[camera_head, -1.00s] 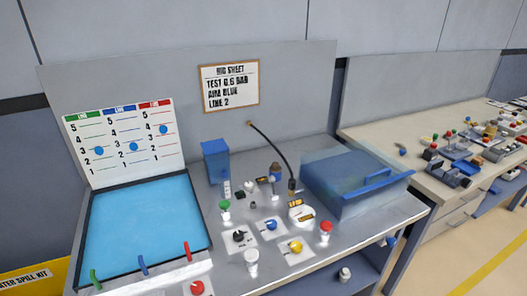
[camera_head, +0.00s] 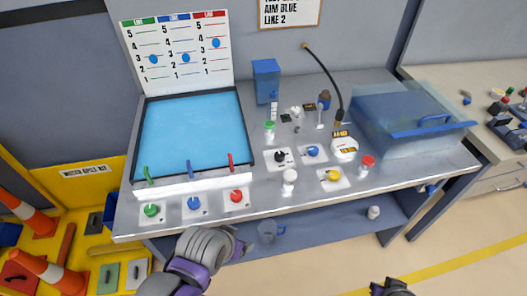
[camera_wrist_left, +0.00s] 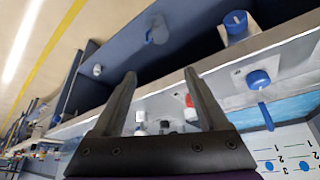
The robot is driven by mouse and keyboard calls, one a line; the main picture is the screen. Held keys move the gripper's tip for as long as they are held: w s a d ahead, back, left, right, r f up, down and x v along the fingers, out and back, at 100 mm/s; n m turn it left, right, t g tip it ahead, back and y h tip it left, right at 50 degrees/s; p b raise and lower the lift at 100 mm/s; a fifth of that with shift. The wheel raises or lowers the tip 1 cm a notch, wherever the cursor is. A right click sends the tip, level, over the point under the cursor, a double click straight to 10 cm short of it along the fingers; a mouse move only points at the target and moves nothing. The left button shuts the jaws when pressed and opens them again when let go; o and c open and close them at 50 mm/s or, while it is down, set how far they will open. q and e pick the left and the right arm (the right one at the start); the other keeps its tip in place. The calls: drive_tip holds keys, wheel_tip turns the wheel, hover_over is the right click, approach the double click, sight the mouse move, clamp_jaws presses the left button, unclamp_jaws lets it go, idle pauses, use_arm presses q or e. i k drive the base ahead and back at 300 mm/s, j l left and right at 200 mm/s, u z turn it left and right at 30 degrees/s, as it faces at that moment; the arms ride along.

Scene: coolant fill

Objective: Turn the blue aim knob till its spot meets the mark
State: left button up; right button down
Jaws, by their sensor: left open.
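The blue aim knob (camera_head: 194,203) sits on a white plate at the bench's front edge, between a green knob (camera_head: 151,210) and a red knob (camera_head: 236,196). A blue knob on a pale plate also shows in the left wrist view (camera_wrist_left: 257,80). The board (camera_head: 178,52) has green, blue and red numbered columns. The blue column's spot (camera_head: 186,58) lies between 2 and 3. My left gripper (camera_wrist_left: 160,85) is open and empty, in front of and below the bench edge, apart from the knob. My right gripper (camera_head: 392,287) is partly seen at the bottom edge; its jaws are unclear.
A blue basin (camera_head: 195,130) lies behind the knobs, with small coloured levers along its front rim. Valves, bottles and a hose crowd the bench's middle, with a clear-lidded blue box (camera_head: 405,120) at right. Orange cones (camera_head: 28,212) stand left.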

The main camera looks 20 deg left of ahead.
sight(193, 203)
drive_tip(key=u, duration=1.55)
drive_tip(key=k+j, duration=0.05)
